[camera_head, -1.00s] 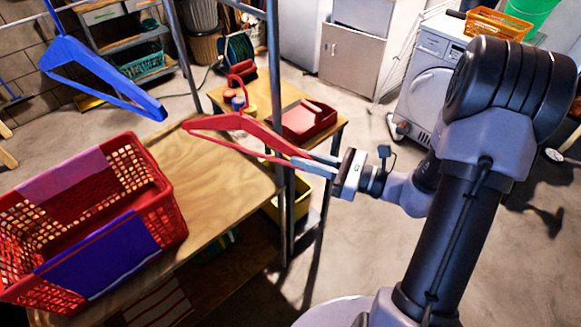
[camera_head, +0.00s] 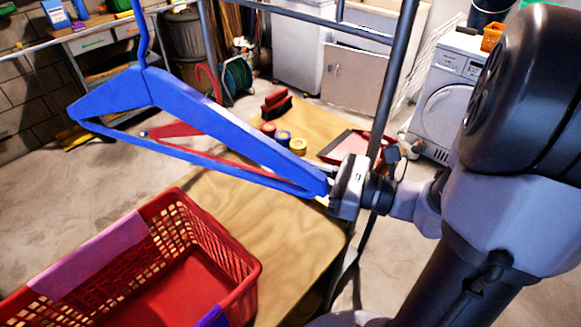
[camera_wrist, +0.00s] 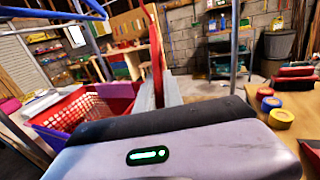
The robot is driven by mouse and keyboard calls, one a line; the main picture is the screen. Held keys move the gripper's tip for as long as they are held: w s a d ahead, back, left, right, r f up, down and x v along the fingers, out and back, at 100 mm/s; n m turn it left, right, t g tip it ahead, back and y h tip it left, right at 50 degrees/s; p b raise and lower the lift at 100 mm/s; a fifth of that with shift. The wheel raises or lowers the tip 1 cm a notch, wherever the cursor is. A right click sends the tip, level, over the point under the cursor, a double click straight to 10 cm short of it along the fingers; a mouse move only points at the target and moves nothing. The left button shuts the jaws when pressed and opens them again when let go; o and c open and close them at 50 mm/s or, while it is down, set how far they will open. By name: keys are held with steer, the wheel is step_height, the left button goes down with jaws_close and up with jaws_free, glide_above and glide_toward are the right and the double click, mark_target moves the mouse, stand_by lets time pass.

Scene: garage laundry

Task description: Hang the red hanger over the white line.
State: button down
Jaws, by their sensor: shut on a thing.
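The red hanger (camera_head: 178,130) is held out to the left by my gripper (camera_wrist: 158,88), and its hook (camera_head: 207,80) points up. In the head view the blue hanger (camera_head: 215,125) hangs in front and covers much of the red hanger and my fingertips. In the wrist view the red hanger (camera_wrist: 156,45) stands upright between my closed fingers. The blue hanger (camera_wrist: 60,12) also shows there at the upper left. Its hook runs up out of the head view. I cannot make out the white line for certain. I cannot tell whether the two hangers touch.
A red basket (camera_head: 243,278) stands on the wooden table (camera_head: 290,225) below. Behind are tape rolls (camera_head: 283,138), a red brush (camera_head: 276,103) and a red tray (camera_head: 340,145). A grey metal post (camera_head: 396,75) rises close behind my gripper. A washing machine (camera_head: 445,105) stands farther back.

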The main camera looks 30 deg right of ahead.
steer(key=shift+s+d, duration=0.15)
steer(key=shift+d, duration=0.05)
steer(key=w+a+p, duration=0.2)
steer(key=w+a, duration=0.2)
steer(key=w, duration=0.4)
steer(key=w+a+p, duration=0.1)
steer(key=w+a, duration=0.2)
steer(key=w, duration=0.6)
step_height(320, 180, up, 10)
steer(key=f+p, duration=0.1)
steer(key=p, duration=0.7)
steer(key=w+f+b, duration=0.1)
steer(key=f, duration=0.1)
steer(key=w+a+f+b, duration=0.1)
steer(key=w+f+b, duration=0.1)
steer(key=shift+a, duration=0.2)
steer(key=c, duration=1.4)
jaws_free()
